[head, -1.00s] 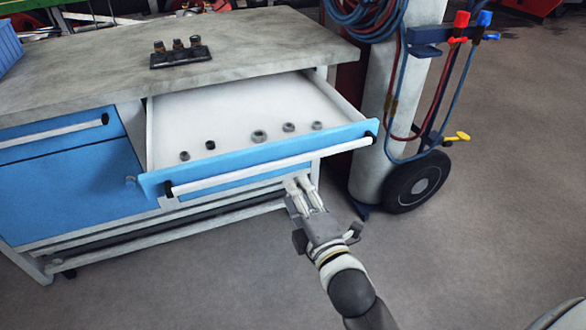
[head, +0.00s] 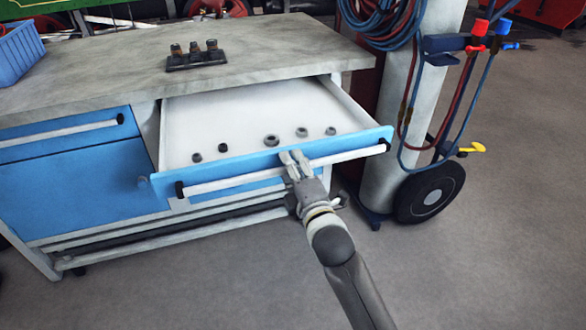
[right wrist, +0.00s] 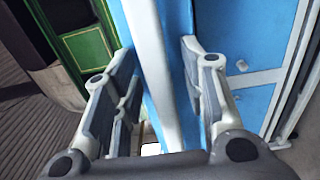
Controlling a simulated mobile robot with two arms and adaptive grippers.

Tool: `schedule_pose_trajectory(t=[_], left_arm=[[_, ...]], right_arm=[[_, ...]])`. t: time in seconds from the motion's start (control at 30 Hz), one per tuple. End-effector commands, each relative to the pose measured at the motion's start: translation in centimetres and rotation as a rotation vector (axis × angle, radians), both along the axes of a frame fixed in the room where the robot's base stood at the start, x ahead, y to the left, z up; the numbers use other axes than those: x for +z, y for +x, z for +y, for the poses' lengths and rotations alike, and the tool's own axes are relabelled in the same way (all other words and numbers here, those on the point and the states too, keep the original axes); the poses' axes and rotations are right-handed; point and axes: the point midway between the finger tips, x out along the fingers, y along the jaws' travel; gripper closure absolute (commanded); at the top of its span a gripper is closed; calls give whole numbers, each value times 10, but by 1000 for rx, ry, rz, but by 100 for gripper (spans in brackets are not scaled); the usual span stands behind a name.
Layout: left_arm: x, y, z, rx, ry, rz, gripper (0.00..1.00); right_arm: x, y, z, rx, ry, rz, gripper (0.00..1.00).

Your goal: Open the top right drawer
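The top right drawer (head: 240,105) stands pulled well out of the workbench. Its blue front carries a white bar handle (head: 235,183) with black ends. Several small dark nuts lie inside. My right gripper (head: 294,160) is at the handle, right of its middle, and covers a short part of it. In the right wrist view, the two fingers (right wrist: 160,95) are apart, one on each side of the white handle (right wrist: 152,75), with visible gaps. The blue drawer front (right wrist: 175,30) shows behind the handle. My left gripper is not in view.
A dark holder with several fittings (head: 196,62) stands on the grey worktop (head: 110,65). A closed blue drawer (head: 65,135) is at left. A wheeled gas cylinder cart (head: 430,190) with hoses stands close on the right. The floor in front is clear.

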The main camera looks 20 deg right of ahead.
Motion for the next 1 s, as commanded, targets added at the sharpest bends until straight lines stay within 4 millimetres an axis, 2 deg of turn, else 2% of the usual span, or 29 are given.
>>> schedule_pose_trajectory(t=[0.23,0.53,0.83,0.93,1.0], left_arm=[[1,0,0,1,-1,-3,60],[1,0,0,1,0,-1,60],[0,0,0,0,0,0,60],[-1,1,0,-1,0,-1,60],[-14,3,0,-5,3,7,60]], right_arm=[[0,0,0,0,0,0,62],[0,0,0,0,1,0,100],[0,2,0,0,1,0,100],[1,11,1,1,0,0,100],[2,22,1,1,1,1,100]])
